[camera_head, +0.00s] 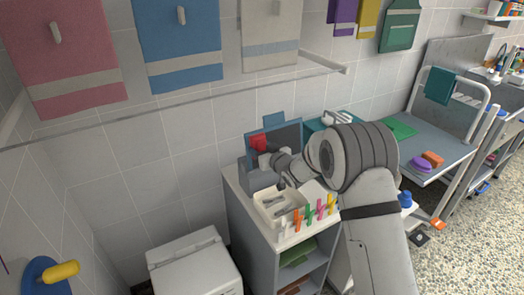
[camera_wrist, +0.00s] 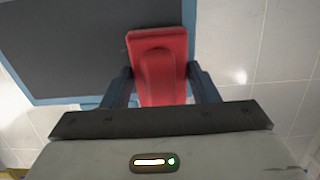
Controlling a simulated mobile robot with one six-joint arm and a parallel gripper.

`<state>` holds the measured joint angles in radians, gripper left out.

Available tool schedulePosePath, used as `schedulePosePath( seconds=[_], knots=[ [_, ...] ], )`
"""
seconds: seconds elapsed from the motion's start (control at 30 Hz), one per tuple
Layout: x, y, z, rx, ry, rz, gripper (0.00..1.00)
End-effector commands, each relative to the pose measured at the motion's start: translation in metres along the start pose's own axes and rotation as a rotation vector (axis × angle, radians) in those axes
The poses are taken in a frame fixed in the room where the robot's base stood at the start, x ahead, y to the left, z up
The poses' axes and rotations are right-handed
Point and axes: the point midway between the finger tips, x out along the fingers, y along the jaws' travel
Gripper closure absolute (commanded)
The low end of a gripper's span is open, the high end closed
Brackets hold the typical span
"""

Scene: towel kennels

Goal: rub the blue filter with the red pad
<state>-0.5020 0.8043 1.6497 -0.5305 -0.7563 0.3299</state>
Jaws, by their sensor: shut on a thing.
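My gripper (camera_wrist: 160,88) is shut on the red pad (camera_wrist: 158,62), with one dark finger on each side of it. In the head view the red pad (camera_head: 259,143) shows at the end of my arm, with my gripper (camera_head: 265,157) just below it. The blue filter (camera_wrist: 70,45), a dark grey panel with a blue frame, lies beyond the pad in the wrist view. In the head view the blue filter (camera_head: 288,133) stands upright against the wall on the cabinet. The pad overlaps the filter's face in both views; I cannot tell whether they touch.
A white tray (camera_head: 268,213) and several coloured clips (camera_head: 318,210) are on the cabinet top (camera_head: 237,188) below my gripper. A white bin (camera_head: 195,265) stands at the lower left. A trolley (camera_head: 440,150) is at the right.

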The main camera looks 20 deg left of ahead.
Motion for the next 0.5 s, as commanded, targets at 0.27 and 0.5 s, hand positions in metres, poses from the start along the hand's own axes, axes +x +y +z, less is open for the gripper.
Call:
schedulePosePath(
  seconds=[0.27,0.5],
  knots=[
    [0.000,0.013,0.000,0.001,0.001,0.001,0.64],
    [-0.001,0.034,-0.001,0.000,0.001,0.001,0.64]
  ],
)
